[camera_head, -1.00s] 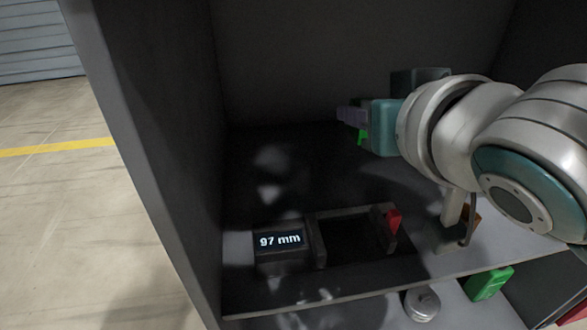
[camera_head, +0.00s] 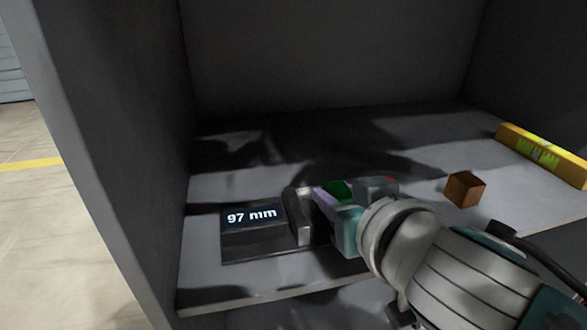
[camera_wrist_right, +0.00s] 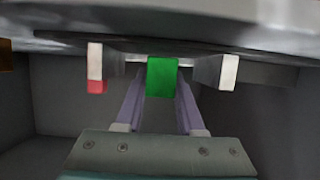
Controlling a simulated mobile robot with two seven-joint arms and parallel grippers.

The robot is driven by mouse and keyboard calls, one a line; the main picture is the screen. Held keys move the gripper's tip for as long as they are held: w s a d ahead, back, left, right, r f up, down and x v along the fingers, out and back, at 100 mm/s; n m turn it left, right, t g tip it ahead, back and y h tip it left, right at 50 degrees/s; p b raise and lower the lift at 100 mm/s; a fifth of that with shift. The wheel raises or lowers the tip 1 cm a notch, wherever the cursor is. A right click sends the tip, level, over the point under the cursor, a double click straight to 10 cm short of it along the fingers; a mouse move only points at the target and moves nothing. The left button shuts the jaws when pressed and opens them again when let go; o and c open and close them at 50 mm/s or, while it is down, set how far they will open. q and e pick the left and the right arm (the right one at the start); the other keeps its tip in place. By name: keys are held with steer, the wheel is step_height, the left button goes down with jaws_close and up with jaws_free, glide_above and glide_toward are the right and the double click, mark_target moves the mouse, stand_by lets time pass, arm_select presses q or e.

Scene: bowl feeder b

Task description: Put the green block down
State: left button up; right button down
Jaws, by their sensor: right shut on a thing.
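My right gripper (camera_head: 328,200) is shut on the green block (camera_head: 338,188), low over a dark measuring device (camera_head: 240,245) whose display reads 97 mm. The right wrist view shows the green block (camera_wrist_right: 162,76) between the lavender fingers, with one pale device jaw (camera_wrist_right: 95,60) to its left and another (camera_wrist_right: 229,72) to its right. There are gaps between the block and both jaws. In the head view my gripper hides much of the device's right part and the block's lower part. I cannot tell whether the block touches the device's bed. My left gripper is not in view.
A brown block (camera_head: 464,189) lies on the shelf to the right of my gripper. A yellow spirit level (camera_head: 545,155) lies farther right. The shelf has a wall on the left and one behind. The shelf behind the device looks free.

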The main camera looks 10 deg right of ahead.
steer(key=shift+f, duration=0.1)
steer(key=shift+f, duration=0.15)
steer(key=c, duration=0.5)
jaws_free()
